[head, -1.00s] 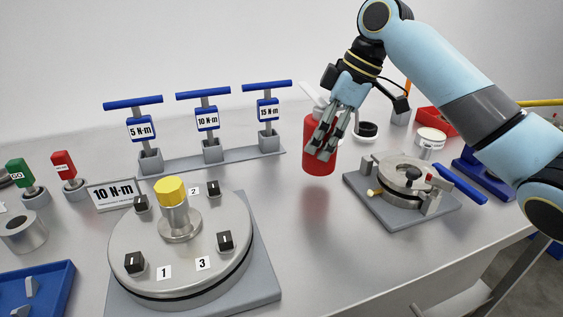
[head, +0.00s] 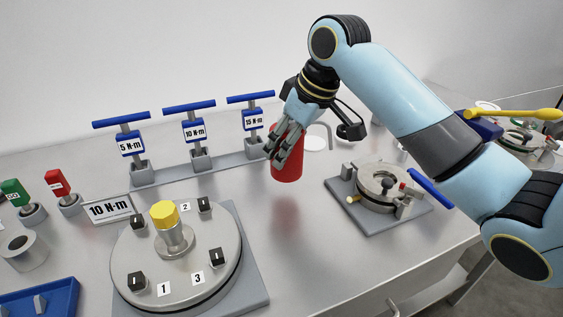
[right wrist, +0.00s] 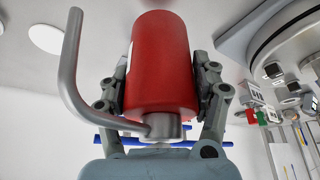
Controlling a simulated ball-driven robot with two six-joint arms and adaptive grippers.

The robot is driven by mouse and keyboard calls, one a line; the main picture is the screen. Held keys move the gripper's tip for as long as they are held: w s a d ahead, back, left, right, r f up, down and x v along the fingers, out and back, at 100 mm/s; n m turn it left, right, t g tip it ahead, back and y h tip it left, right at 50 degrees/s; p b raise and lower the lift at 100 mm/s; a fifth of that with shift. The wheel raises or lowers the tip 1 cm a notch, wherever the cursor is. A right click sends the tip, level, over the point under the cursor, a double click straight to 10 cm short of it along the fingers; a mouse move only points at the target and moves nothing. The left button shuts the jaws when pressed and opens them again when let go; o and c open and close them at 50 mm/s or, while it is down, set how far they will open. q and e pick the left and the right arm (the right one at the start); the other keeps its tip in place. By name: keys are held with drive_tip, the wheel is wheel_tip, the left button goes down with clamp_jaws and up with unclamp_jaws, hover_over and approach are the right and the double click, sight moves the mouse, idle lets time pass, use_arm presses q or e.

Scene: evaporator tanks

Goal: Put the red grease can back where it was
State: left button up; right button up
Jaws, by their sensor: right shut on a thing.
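The red grease can (head: 287,167) is held upright in my right gripper (head: 284,148), in the middle of the head view. The fingers are closed around its sides. In the right wrist view the red can (right wrist: 162,65) sits between both fingers, and a bent grey tube (right wrist: 70,75) runs from its end along the left. In the head view the can is just right of the torque wrench rack. I cannot tell whether its base touches the bench. A pale round spot (head: 316,143) shows on the bench behind and right of the can. My left gripper is out of view.
The rack (head: 225,163) carries upright blue-handled wrenches. A round fixture (head: 195,275) with a yellow hex head stands front left. A clamp fixture on a grey plate (head: 365,215) stands right of the can. Bare bench lies between the two fixtures.

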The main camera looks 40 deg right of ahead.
drive_tip(key=shift+w+a+f, duration=0.15)
drive_tip(key=shift+w+f, duration=0.3)
drive_tip(key=shift+w, duration=0.25)
drive_tip(key=shift+f, duration=1.95)
drive_tip(key=shift+f, duration=0.15)
drive_tip(key=o, duration=1.7)
drive_tip(key=v, duration=1.2)
